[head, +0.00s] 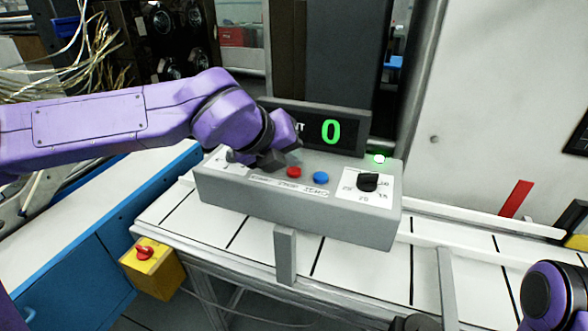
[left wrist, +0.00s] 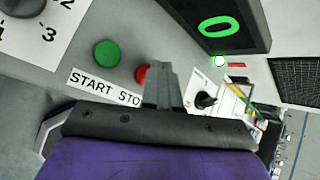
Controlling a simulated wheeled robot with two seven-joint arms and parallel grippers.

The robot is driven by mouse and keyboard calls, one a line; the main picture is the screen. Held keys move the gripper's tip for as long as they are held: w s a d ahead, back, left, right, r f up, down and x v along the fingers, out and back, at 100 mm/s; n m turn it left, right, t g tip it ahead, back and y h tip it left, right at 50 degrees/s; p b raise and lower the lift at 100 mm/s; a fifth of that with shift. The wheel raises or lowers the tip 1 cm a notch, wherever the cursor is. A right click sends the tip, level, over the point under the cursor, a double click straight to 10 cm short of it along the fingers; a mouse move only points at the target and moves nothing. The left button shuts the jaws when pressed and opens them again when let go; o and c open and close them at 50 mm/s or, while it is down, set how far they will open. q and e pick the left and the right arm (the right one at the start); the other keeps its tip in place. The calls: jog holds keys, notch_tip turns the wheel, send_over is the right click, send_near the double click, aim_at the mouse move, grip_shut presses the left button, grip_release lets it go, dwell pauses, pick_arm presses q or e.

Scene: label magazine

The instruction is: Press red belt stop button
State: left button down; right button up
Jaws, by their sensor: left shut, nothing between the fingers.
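The red button (head: 294,172) sits on top of a grey control box (head: 290,205), left of a blue button (head: 320,178). In the left wrist view the red button (left wrist: 141,74) is partly hidden behind my fingers, right of a green button (left wrist: 107,54), above the START STOP label (left wrist: 103,88). My left gripper (head: 270,160) is shut and empty, low over the box just left of the red button. Its closed fingers (left wrist: 160,83) also show in the left wrist view; whether they touch anything I cannot tell. My right arm (head: 553,300) is at the lower right; its jaws are not clear.
A display (head: 331,132) reading green 0 stands behind the box. A black dial (head: 368,182) and a lit green lamp (head: 379,159) are at the box's right. A yellow box with a red knob (head: 144,252) is at the lower left. The white conveyor (head: 340,262) in front looks clear.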

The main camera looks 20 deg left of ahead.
aim_at(290, 171)
pick_arm(q)
jog(key=shift+f+b, duration=0.5)
jog(key=shift+f, duration=0.05)
dwell(0.4)
jog(key=shift+r, duration=0.1)
jog(key=shift+r+p, duration=0.75)
jog(key=shift+r, duration=0.1)
notch_tip(290, 171, up, 5)
jog(key=p, duration=0.4)
jog(key=shift+r, duration=0.15)
